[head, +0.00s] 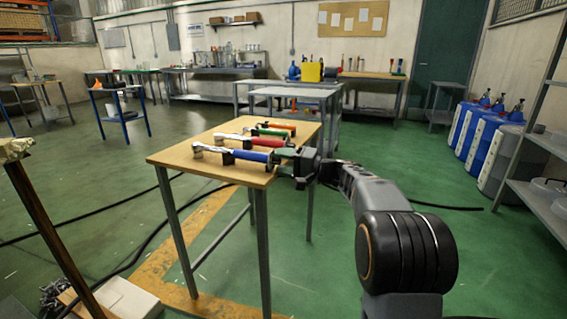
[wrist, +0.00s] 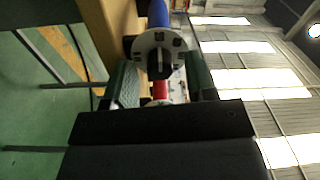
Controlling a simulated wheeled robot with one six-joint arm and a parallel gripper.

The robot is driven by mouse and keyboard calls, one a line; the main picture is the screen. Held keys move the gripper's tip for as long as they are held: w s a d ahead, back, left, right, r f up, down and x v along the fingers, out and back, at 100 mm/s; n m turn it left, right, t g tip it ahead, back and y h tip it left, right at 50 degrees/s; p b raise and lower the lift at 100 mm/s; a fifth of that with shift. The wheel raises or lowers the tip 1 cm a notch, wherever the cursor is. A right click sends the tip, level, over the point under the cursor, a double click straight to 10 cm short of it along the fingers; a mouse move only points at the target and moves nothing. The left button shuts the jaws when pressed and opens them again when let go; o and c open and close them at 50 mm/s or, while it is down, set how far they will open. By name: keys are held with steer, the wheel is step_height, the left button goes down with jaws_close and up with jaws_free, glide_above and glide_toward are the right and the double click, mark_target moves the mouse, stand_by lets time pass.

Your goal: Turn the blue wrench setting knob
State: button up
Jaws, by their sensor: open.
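The blue wrench (head: 250,156) lies along the near end of the wooden table, its metal head to the left. Its setting knob shows in the wrist view as a pale round disc with a dark centre (wrist: 158,52) at the end of the blue handle (wrist: 157,14). My gripper (head: 283,162) is at the right end of this wrench, over the table's right edge. In the wrist view my gripper (wrist: 162,82) is open, its two green-grey fingers on either side of the knob's dark centre. I cannot tell whether they touch it.
Red (head: 256,141), green (head: 268,131) and orange (head: 280,125) wrenches lie behind the blue one on the wooden table (head: 185,157). A grey table (head: 300,92) stands behind. Blue-and-white drums (head: 495,140) and a grey shelf (head: 545,185) are at the right.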

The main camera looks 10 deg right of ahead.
steer(key=p+v, duration=0.3)
steer(key=v, duration=1.1)
steer(key=shift+p, duration=0.35)
steer(key=shift+a, duration=0.1)
